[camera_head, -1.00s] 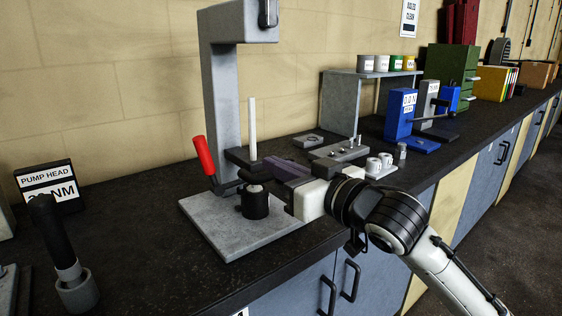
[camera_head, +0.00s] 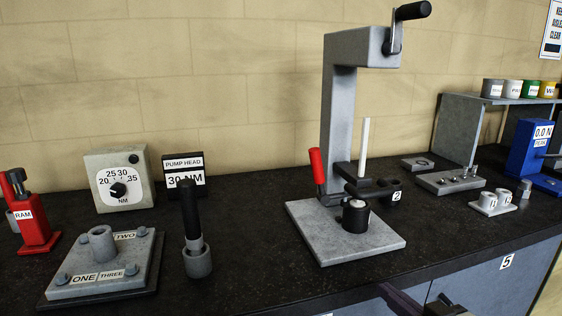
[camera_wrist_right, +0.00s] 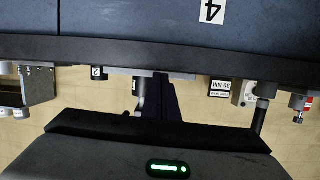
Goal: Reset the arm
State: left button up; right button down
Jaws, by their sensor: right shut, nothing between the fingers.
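My right gripper (camera_head: 398,298) shows only as a dark piece at the bottom edge of the head view, low in front of the counter's front face. It is apart from the grey press (camera_head: 340,110). In the right wrist view its dark fingers (camera_wrist_right: 165,100) are together and empty. That view is upside down, with the counter front above and the wall below. My left gripper is in neither view. The press stands upright with a red lever (camera_head: 317,168), a white rod (camera_head: 364,145) and a black cylinder (camera_head: 355,217) on its base plate.
At left on the dark counter stand a red ram (camera_head: 35,225), a dial box (camera_head: 119,180), a numbered plate (camera_head: 103,285) and a black-handled tool (camera_head: 191,225). The counter edge is close to my gripper.

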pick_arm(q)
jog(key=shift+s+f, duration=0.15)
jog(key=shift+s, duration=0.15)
pick_arm(e)
jog(key=s+a+f+g, duration=0.2)
jog(key=s+f+g, duration=0.1)
jog(key=s+f, duration=0.9)
jog(key=s+a+f+g+h, duration=0.1)
jog(key=s+a+f+g, duration=0.1)
jog(key=s+f, duration=1)
notch_tip(320, 180, down, 7)
jog(key=shift+s+a+r+g, duration=0.1)
jog(key=shift+s+a+g, duration=0.2)
jog(key=shift+a+g, duration=0.15)
